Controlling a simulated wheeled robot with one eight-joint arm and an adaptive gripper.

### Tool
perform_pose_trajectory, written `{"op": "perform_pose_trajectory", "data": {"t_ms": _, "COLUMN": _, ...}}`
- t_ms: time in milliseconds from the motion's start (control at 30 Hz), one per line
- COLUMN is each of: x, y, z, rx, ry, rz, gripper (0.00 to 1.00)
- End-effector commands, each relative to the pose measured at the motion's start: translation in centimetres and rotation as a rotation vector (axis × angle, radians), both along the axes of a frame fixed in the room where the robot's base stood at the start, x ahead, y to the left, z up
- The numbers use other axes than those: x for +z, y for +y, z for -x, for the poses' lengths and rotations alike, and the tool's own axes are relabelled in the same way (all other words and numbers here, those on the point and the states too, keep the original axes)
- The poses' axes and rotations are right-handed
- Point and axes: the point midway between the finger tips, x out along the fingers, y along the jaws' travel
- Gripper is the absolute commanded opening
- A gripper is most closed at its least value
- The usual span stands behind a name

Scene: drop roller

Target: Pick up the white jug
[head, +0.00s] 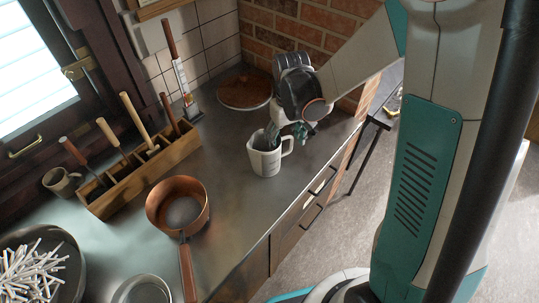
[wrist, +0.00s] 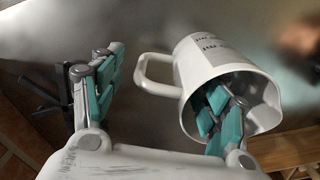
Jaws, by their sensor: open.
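The white jug (head: 266,161) stands upright on the metal counter in the head view, with its handle to the right. In the wrist view the jug (wrist: 212,58) has its mouth toward me, its handle to the left and small dark print on its side. My gripper (head: 285,134) is right above the jug and open; it also shows in the wrist view (wrist: 158,84). One teal-padded finger reaches into the jug's mouth. The other finger is outside, left of the handle and apart from it. The jug's near wall and handle lie between the fingers.
A copper pan (head: 178,203) and a wooden tool box (head: 143,170) are left of the jug. A round wooden board (head: 243,92) lies behind, near the brick wall (head: 283,29). The counter's front edge is close on the right. Bare counter (head: 230,140) lies left of the jug.

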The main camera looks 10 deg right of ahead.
Motion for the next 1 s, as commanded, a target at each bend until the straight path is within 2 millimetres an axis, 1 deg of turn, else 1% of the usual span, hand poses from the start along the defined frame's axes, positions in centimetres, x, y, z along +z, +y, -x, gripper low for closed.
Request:
{"op": "perform_pose_trajectory", "data": {"t_ms": 33, "x": -1.1, "y": 0.0, "z": -0.1, "rx": 0.0, "ry": 0.0, "rz": 0.0, "gripper": 0.68}}
{"op": "perform_pose_trajectory", "data": {"t_ms": 100, "x": -2.2, "y": 0.0, "z": -0.1, "rx": 0.0, "ry": 0.0, "rz": 0.0, "gripper": 0.68}}
{"op": "perform_pose_trajectory", "data": {"t_ms": 233, "x": -3.8, "y": 0.0, "z": -0.1, "rx": 0.0, "ry": 0.0, "rz": 0.0, "gripper": 0.68}}
{"op": "perform_pose_trajectory", "data": {"t_ms": 333, "x": -4.3, "y": 0.0, "z": 0.0, "rx": 0.0, "ry": 0.0, "rz": 0.0, "gripper": 0.68}}
{"op": "perform_pose_trajectory", "data": {"t_ms": 567, "x": -4.3, "y": 0.0, "z": 0.0, "rx": 0.0, "ry": 0.0, "rz": 0.0, "gripper": 0.68}}
{"op": "perform_pose_trajectory", "data": {"t_ms": 667, "x": -4.3, "y": 0.0, "z": 0.0, "rx": 0.0, "ry": 0.0, "rz": 0.0, "gripper": 0.48}}
{"op": "perform_pose_trajectory", "data": {"t_ms": 700, "x": -4.3, "y": 0.0, "z": 0.0, "rx": 0.0, "ry": 0.0, "rz": 0.0, "gripper": 0.39}}
{"op": "perform_pose_trajectory", "data": {"t_ms": 767, "x": -4.3, "y": 0.0, "z": 0.0, "rx": 0.0, "ry": 0.0, "rz": 0.0, "gripper": 0.25}}
{"op": "perform_pose_trajectory", "data": {"t_ms": 800, "x": -4.3, "y": 0.0, "z": 0.0, "rx": 0.0, "ry": 0.0, "rz": 0.0, "gripper": 0.16}}
{"op": "perform_pose_trajectory", "data": {"t_ms": 867, "x": -4.3, "y": 0.0, "z": 0.0, "rx": 0.0, "ry": 0.0, "rz": 0.001, "gripper": 0.03}}
{"op": "perform_pose_trajectory", "data": {"t_ms": 900, "x": -4.3, "y": 0.0, "z": 0.0, "rx": 0.0, "ry": 0.0, "rz": 0.001, "gripper": 0.0}}
{"op": "perform_pose_trajectory", "data": {"t_ms": 1000, "x": -4.3, "y": 0.0, "z": 0.0, "rx": 0.0, "ry": 0.0, "rz": 0.001, "gripper": 0.0}}
